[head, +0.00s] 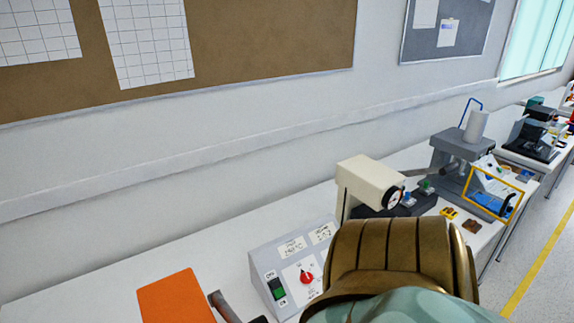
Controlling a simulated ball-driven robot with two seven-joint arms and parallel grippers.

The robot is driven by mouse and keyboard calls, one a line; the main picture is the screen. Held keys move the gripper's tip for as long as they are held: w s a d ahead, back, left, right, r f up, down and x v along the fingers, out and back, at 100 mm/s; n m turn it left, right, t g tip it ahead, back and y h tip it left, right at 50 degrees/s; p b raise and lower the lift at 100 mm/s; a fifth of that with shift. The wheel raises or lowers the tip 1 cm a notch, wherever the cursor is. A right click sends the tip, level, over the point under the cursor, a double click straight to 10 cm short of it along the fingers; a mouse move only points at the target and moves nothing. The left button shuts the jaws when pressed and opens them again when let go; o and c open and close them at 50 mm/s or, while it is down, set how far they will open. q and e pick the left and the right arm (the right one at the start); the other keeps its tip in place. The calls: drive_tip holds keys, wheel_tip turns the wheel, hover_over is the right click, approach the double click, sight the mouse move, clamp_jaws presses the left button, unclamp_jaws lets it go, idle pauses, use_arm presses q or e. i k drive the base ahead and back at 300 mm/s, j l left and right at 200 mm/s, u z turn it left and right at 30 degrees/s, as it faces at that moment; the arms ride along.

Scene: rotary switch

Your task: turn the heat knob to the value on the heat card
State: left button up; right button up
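A grey sloping control box (262,262) stands on the white table. On its face is a red knob (307,278) on a white dial plate, with a pale mark near its top. The dial's values are too small to read. Two small white cards with handwriting are on the upper face, a left card (292,247) and a right card (321,233). Their writing is too small to read, so I cannot tell which is the heat card. A green switch (279,290) sits left of the knob. Neither of my grippers can be made out in this view.
A bronze ribbed shape with a pale green part fills the lower right and hides part of the table. An orange panel (177,298) and a dark-handled tool (223,305) lie left of the box. A cream machine (366,183) stands behind it.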

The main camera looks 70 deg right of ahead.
sight(306, 277)
drive_tip(key=z, duration=2.25)
